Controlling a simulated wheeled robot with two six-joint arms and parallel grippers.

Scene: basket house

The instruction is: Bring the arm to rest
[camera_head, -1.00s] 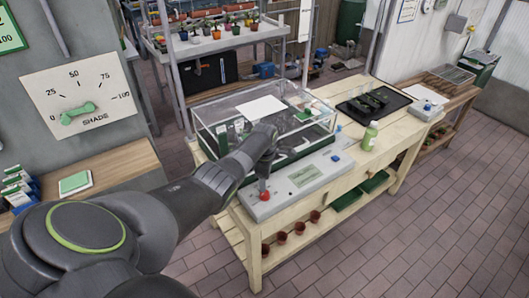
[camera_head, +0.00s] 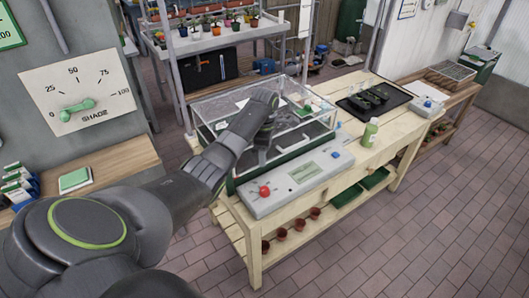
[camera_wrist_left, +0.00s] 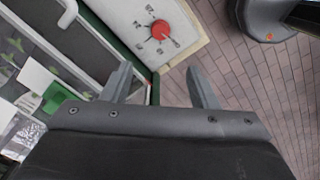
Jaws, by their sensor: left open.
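My left arm (camera_head: 165,200) reaches in from the left over the wooden bench. Its gripper (camera_head: 262,155) hangs in front of and above the glass-sided case, partly hidden by the wrist. In the left wrist view the two fingers (camera_wrist_left: 159,76) are spread apart with nothing between them. The red knob (camera_head: 264,190) on the grey control box (camera_head: 305,178) is clear of the gripper. The knob also shows ahead of the fingers in the left wrist view (camera_wrist_left: 161,29). My right gripper is in neither view.
The glass-sided case (camera_head: 212,130) stands close under the gripper. A green bottle (camera_head: 369,133) and a black tray (camera_head: 350,106) are further right on the bench (camera_head: 400,137). A shade dial panel (camera_head: 80,90) is at the left. The tiled floor at right is clear.

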